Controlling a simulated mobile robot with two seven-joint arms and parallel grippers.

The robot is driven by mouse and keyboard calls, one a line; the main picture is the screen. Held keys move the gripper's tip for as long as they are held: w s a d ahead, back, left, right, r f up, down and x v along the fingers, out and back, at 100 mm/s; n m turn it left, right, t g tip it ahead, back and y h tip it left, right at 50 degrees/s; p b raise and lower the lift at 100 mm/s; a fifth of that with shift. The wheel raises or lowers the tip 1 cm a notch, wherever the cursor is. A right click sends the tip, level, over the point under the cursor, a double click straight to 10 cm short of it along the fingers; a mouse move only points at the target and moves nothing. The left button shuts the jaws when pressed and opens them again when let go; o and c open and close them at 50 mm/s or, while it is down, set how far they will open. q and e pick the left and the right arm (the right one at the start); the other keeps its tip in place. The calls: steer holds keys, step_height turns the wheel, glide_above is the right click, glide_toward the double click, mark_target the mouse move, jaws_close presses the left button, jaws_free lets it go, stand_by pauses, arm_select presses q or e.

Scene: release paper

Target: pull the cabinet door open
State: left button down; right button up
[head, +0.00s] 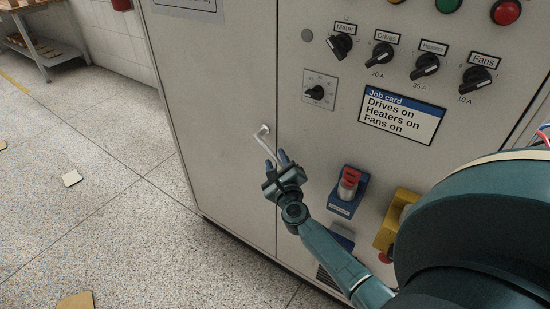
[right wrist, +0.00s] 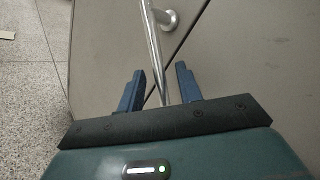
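The grey cabinet door (head: 215,90) is the left panel of the cabinet in the head view and looks shut, flush with the front panel at the seam. Its metal bar handle (head: 262,143) sits near that seam. My right gripper (head: 277,160) is at the lower part of the handle. In the right wrist view, the fingers of the right gripper (right wrist: 159,88) are apart, with the handle bar (right wrist: 154,50) running between them. Gaps show on both sides of the bar, wider on the right. My left gripper is not in view.
The front panel holds several black knobs, a job card (head: 402,114), a red switch on a blue base (head: 348,190) and a yellow box (head: 396,220) near my right arm. Open speckled floor (head: 110,190) with scattered pieces lies left. A bench (head: 40,50) stands far left.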

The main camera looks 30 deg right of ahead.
steer(key=shift+x, duration=0.95)
steer(key=shift+a, duration=0.1)
jaws_close()
